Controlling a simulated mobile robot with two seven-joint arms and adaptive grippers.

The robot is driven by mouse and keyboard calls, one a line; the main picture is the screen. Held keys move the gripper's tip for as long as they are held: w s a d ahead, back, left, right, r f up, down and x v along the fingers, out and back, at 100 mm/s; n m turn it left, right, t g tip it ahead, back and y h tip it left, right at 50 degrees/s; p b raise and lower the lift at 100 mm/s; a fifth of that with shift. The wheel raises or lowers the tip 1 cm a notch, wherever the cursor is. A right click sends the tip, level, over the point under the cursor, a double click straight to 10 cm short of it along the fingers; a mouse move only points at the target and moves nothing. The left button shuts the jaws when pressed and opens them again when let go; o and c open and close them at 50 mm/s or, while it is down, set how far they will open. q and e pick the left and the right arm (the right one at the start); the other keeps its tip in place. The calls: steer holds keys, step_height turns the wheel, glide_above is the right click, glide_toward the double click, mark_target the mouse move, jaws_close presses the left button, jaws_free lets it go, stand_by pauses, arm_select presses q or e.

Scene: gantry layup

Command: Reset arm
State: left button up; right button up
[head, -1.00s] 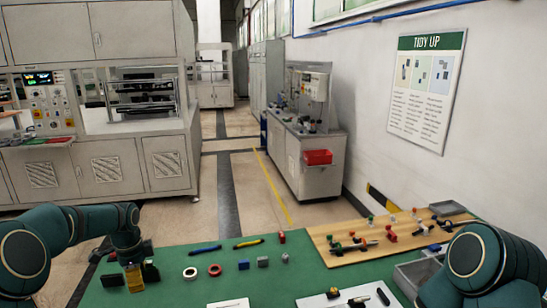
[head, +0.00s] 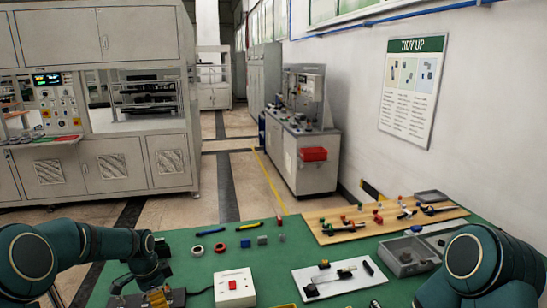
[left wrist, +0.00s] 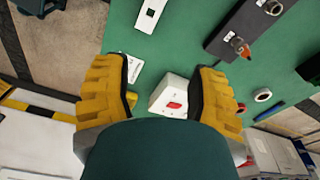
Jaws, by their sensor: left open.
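My left gripper (head: 157,297) is low over the front left of the green table in the head view, pointing down. Its yellow fingers are apart in the left wrist view (left wrist: 165,88), with nothing held between them. A white box with a red switch (head: 235,287) stands on the table to the right of the gripper. In the left wrist view the white box (left wrist: 160,98) shows between and beyond the fingers; I cannot tell of any contact. My right arm is in the head view, but its gripper is out of view.
A dark device with an orange-tipped part (left wrist: 238,46) lies near the left gripper. Tape rings (head: 220,247), small blocks and pens lie further back. A white board (head: 339,277), grey bin (head: 408,258) and wooden board (head: 335,217) with parts fill the right. Green table lies bare between.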

arm_select(q)
steer(key=s+d+f+n+h+b, duration=0.1)
steer(key=s+d+f+n+b, duration=0.1)
steer(key=d+f, duration=0.6)
steer(key=s+d+f+n+b, duration=0.2)
steer(key=s+d+f+n, duration=0.2)
steer(key=s, duration=0.3)
steer(key=s+d+f+n+h+b, duration=0.1)
steer(key=s+d+f+n+b, duration=0.1)
steer(key=s+d+f, duration=0.3)
steer(key=s+d+f+n+t+b, duration=0.1)
steer(key=s+d+f+n, duration=0.3)
steer(key=s, duration=0.7)
step_height(320, 180, down, 2)
steer(key=shift+d+f+n+h+b, duration=0.1)
steer(key=shift+d+n+h+b, duration=0.15)
steer(key=shift+n+h+b, duration=0.4)
arm_select(e)
step_height(320, 180, down, 9)
steer(key=shift+s+a, duration=0.3)
steer(key=shift+s, duration=0.05)
arm_select(q)
steer(key=shift+y, duration=0.25)
arm_select(e)
steer(key=shift+f, duration=0.1)
